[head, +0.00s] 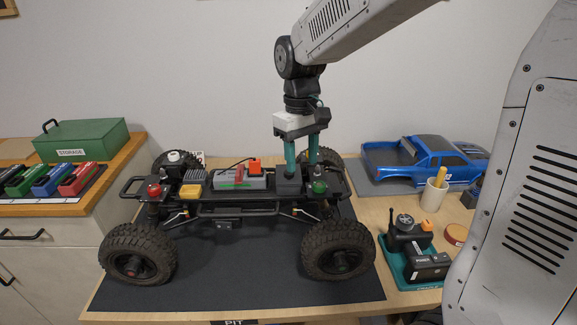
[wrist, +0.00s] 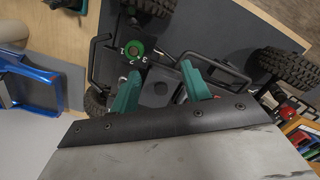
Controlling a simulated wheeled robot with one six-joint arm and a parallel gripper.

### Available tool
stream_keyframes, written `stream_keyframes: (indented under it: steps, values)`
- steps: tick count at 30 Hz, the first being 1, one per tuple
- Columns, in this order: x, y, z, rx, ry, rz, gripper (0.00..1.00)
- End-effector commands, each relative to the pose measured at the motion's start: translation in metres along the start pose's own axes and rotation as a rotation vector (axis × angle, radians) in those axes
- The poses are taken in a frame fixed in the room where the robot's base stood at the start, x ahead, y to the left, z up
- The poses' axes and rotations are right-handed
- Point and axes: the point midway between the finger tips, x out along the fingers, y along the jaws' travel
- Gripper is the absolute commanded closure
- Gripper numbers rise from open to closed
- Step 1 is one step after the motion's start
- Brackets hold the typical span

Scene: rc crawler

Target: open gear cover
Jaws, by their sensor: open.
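The crawler chassis (head: 235,207) stands on its big tyres on a black mat. A dark boxy housing, which looks like the gear cover (head: 288,186), sits on the chassis near its right end; it also shows in the wrist view (wrist: 153,93). It appears shut, but its hinge and latch cannot be made out. My gripper (head: 301,169) points down over it with its two teal fingers apart. In the wrist view my gripper (wrist: 160,72) has one finger on each side of the housing. Whether the fingers touch it cannot be told.
A green-capped part (head: 319,187) sits close to the right of the housing. An orange-topped grey block (head: 240,178) is to its left. A blue truck body (head: 425,160) and a teal tray (head: 405,274) are at the right. A storage box (head: 82,141) stands far left.

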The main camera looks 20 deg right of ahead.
Motion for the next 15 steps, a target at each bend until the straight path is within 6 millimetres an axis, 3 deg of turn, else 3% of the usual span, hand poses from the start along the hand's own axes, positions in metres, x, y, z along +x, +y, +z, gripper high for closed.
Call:
stream_keyframes:
  steps: [3, 6, 11, 15]
  values:
    - [0.0, 0.007, -0.042, -0.073, 0.027, 0.007, 0.53]
    - [-0.019, 0.013, -0.064, -0.143, 0.087, 0.026, 0.53]
    - [-0.006, 0.012, -0.063, -0.176, 0.085, 0.027, 0.53]
    - [0.017, 0.013, -0.065, -0.175, 0.085, 0.027, 0.53]
